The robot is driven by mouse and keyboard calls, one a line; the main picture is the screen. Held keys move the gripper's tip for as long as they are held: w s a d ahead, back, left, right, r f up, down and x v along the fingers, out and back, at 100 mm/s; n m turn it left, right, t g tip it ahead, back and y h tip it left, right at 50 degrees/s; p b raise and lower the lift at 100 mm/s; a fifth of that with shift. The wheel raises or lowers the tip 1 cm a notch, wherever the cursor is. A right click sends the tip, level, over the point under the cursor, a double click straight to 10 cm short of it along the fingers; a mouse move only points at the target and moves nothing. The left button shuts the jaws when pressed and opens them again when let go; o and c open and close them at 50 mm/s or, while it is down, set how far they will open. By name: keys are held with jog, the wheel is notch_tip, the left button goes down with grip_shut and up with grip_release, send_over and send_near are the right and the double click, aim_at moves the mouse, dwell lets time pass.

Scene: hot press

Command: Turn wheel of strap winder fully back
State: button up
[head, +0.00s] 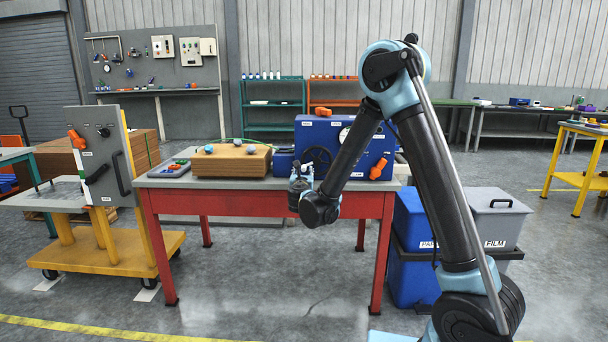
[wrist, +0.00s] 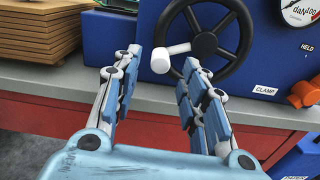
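The strap winder is a blue machine (head: 340,138) on the red-framed table, with a round gauge and orange handles. Its black spoked wheel (wrist: 238,40) faces me in the wrist view, with a white crank knob (wrist: 161,62) on its left side. The wheel also shows in the head view (head: 318,157), partly hidden by my gripper. My gripper (wrist: 159,60) is open and empty in front of the wheel. The knob appears between its fingertips in the wrist view, and I see no clear contact.
A brown board stack (head: 230,160) and a small tray (head: 168,168) lie left on the table (head: 180,182). An orange handle (head: 378,169) and a "CLAMP" label are right of the wheel. Blue and grey bins (head: 498,225) stand right. A yellow cart (head: 110,255) stands left.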

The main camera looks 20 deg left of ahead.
jog(key=shift+x, duration=1.4)
grip_shut()
jog(key=shift+a, duration=0.1)
jog(key=shift+s+a, duration=0.1)
